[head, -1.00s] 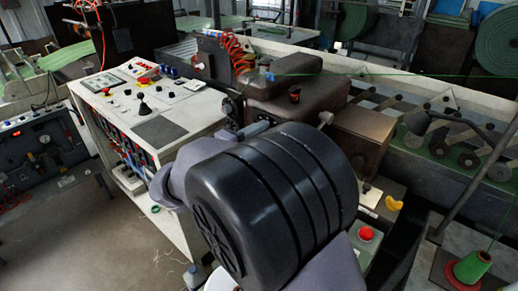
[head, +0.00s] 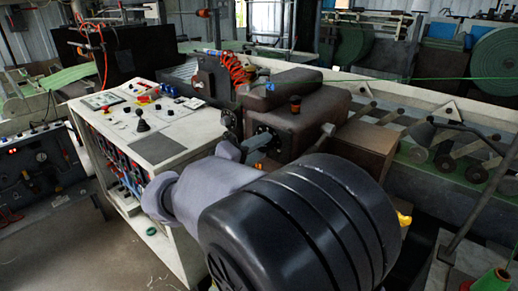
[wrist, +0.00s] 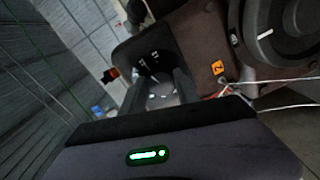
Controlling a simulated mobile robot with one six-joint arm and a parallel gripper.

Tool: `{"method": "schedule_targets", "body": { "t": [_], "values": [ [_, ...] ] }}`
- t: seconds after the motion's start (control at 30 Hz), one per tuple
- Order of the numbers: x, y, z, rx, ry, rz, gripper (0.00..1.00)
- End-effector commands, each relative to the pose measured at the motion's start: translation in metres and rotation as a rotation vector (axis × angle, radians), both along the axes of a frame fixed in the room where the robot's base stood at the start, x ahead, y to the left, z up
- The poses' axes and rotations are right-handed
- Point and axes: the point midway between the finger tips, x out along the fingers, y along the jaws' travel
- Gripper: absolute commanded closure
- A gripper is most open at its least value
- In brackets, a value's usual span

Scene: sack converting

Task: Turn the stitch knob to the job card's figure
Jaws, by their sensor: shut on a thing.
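The brown machine head (head: 312,105) stands at the centre of the head view. A dark round dial with pale marks (head: 264,137), apparently the stitch knob's, is on its near side. My gripper (head: 255,148) is at that dial, partly covered by my arm. In the wrist view my gripper's fingers (wrist: 160,92) reach to a dark plate with white marks (wrist: 150,58), shut on the stitch knob between them. The knob itself is mostly hidden, and I cannot read its figure. I cannot make out the job card's figure.
A large dark wheel (wrist: 280,28) and an orange label marked 2 (wrist: 217,67) are beside the dial plate. A white control console (head: 155,150) with buttons stands left. Green thread (head: 420,79) crosses behind. Floor is open at lower left.

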Motion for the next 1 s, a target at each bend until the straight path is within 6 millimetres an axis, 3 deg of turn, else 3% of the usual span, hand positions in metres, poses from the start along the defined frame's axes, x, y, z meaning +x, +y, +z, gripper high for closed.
{"method": "schedule_targets", "body": {
  "t": [0.07,0.1,0.2,0.5,0.63,0.77,1.0],
  "values": [
    [0.0,0.0,0.0,0.0,0.0,-0.001,1.0],
    [0.0,0.0,0.0,0.0,0.0,-0.001,0.57],
    [0.0,0.0,0.0,0.0,0.0,0.0,0.41],
    [-0.001,0.001,0.0,-0.001,0.001,0.0,0.41],
    [-0.011,0.009,0.003,-0.001,0.0,0.002,0.41],
    [-0.037,0.03,0.007,-0.002,0.001,0.005,0.41],
    [-0.1,0.077,0.012,-0.002,0.001,0.005,0.41]
  ]
}}
